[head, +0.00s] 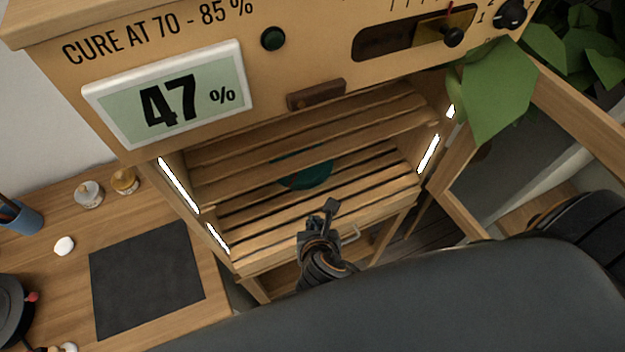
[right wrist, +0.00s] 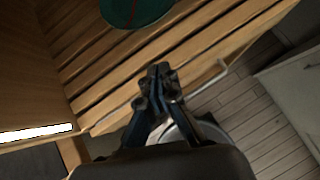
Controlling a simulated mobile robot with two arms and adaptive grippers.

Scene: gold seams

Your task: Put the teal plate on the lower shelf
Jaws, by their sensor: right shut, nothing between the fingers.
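The teal plate (head: 312,177) lies on the slatted lower shelf (head: 270,238) inside the wooden cabinet, towards the back. The upper shelf (head: 225,188) hides part of it in the head view. In the right wrist view the plate (right wrist: 130,10) rests on the slats, cut off by the top edge, with a thin line across it. My right gripper (head: 325,212) is shut and empty at the front edge of the lower shelf, apart from the plate. It also shows in the right wrist view (right wrist: 160,75). My left gripper is not in view.
The glazed cabinet door (head: 460,215) stands open at the right, near leaves (head: 495,95). The display (head: 170,95) reads 47 %. A dark mat (head: 147,280) and small jars (head: 90,194) are on the desk at left. Bright strips line the cabinet's inner sides.

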